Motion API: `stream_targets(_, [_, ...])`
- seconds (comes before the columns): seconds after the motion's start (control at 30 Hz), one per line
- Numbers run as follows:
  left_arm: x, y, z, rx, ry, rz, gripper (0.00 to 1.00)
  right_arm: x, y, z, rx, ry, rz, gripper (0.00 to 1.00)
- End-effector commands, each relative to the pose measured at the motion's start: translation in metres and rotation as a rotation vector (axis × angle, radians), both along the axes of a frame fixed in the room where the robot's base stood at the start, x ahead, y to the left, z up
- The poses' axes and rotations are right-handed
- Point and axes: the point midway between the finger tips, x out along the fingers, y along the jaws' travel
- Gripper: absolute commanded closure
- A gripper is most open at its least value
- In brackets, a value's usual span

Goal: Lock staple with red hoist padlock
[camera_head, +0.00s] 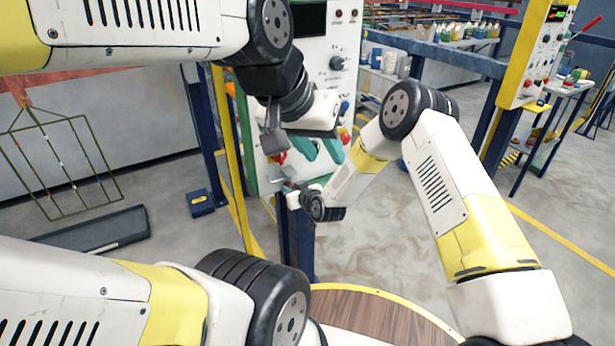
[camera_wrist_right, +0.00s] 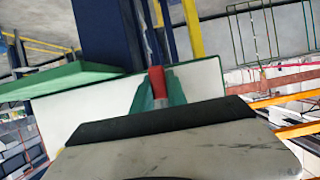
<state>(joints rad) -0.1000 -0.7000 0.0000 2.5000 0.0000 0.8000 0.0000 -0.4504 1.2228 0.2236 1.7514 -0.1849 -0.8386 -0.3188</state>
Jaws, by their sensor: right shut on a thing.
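The red padlock (camera_wrist_right: 157,82) shows in the right wrist view between the teal fingers of my right gripper (camera_wrist_right: 157,98). The gripper is shut on it. In the head view my right gripper (camera_head: 287,186) is low at the front of the white cabinet, pointing left, and the padlock is too small there to make out clearly. My left gripper (camera_head: 320,151) hangs just above and to the right of it, with its two teal fingers spread apart and nothing seen between them. I cannot pick out the staple; the arms hide part of the cabinet front.
The white control cabinet (camera_head: 313,52) with knobs and lamps stands ahead on blue posts. A hanging wire rack (camera_head: 62,166) is at the left. Open floor (camera_head: 370,255) is to the right, with shelves behind.

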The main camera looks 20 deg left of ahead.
Motion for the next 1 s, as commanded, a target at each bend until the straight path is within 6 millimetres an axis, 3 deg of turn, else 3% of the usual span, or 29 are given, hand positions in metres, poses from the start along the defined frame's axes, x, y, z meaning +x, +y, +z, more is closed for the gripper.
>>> stream_targets(1.0, [0.0, 0.0, 0.0, 0.0, 0.0, 0.0, 0.64, 0.0, 0.001, 0.017, 0.002, -0.002, 0.0, 1.0])
